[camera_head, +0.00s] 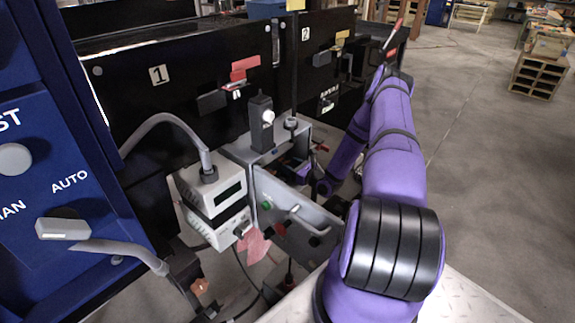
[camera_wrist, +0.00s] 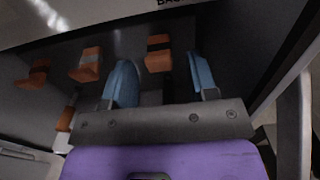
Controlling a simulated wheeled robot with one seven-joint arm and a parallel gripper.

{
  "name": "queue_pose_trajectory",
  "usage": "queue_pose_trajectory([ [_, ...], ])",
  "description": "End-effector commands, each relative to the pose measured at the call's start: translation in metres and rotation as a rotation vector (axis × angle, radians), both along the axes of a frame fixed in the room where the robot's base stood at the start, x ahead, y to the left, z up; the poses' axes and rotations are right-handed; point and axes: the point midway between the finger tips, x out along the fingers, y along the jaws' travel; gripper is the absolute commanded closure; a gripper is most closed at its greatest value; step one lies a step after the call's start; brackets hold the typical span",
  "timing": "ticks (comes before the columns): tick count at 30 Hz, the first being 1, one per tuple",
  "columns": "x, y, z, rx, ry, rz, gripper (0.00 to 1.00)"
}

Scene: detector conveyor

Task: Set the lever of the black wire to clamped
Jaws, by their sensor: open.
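Several orange levers show inside a dark enclosure in the wrist view: one (camera_wrist: 158,53) lies ahead between my fingertips, another (camera_wrist: 87,65) is left of my left finger, a third (camera_wrist: 37,75) is at the far left, and a lower one (camera_wrist: 67,118) is by the left wall. The middle one has a dark band on it. I cannot tell which lever belongs to the black wire; no wire is clear.
The grey box (camera_head: 237,150) has its door (camera_head: 296,218) swung open toward the camera. Pale instruments (camera_head: 211,190) stand to its left, and black conveyor panels (camera_head: 190,75) rise behind. A light post (camera_wrist: 293,125) stands close to my gripper's right.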

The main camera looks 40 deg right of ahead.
Motion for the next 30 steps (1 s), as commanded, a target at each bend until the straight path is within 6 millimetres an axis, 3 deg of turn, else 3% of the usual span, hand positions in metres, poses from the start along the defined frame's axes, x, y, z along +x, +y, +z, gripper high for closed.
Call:
queue_pose_trajectory([
  [6, 0.018, 0.003, 0.0, -0.001, -0.001, 0.0, 0.47],
  [16, 0.021, 0.003, 0.0, 0.0, 0.0, 0.0, 0.47],
  [22, 0.02, 0.003, 0.0, -0.001, 0.0, 0.0, 0.93],
  [30, 0.02, 0.003, -0.001, 0.003, -0.021, 0.0, 0.96],
])
